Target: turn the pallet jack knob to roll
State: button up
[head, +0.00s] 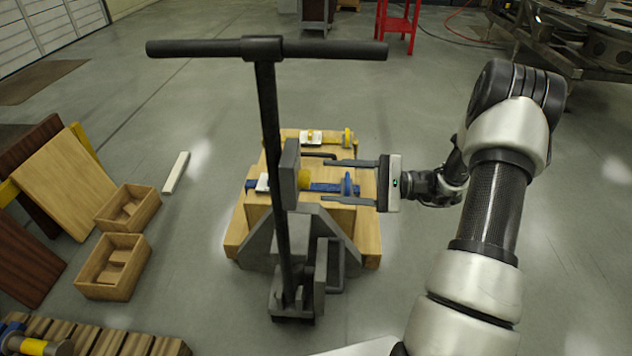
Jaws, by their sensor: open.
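The pallet jack (284,215) stands upright in the middle of the head view, with a black T-shaped handle and a grey base. A grey upright plate (290,160) is on its column. A yellow round knob (304,180) shows at the right side of this plate; its setting and any markings are too small to read. My gripper (325,181) comes in from the right, with its two fingers spread and pointing left at the knob. The fingertips appear just right of the knob, one above and one below its level. I cannot tell whether they touch anything.
A wooden pallet load (365,235) with blue and yellow fittings (347,184) lies behind the jack, below my fingers. Wooden boxes (115,265) and leaning boards (62,180) stand at left. A red stand (397,22) is far back. The floor between is mostly clear.

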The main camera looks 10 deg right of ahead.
aim_at(305, 179)
jog(key=x, duration=0.4)
jog(key=shift+w+a, duration=0.1)
jog(key=shift+a, duration=0.25)
jog(key=c, duration=1)
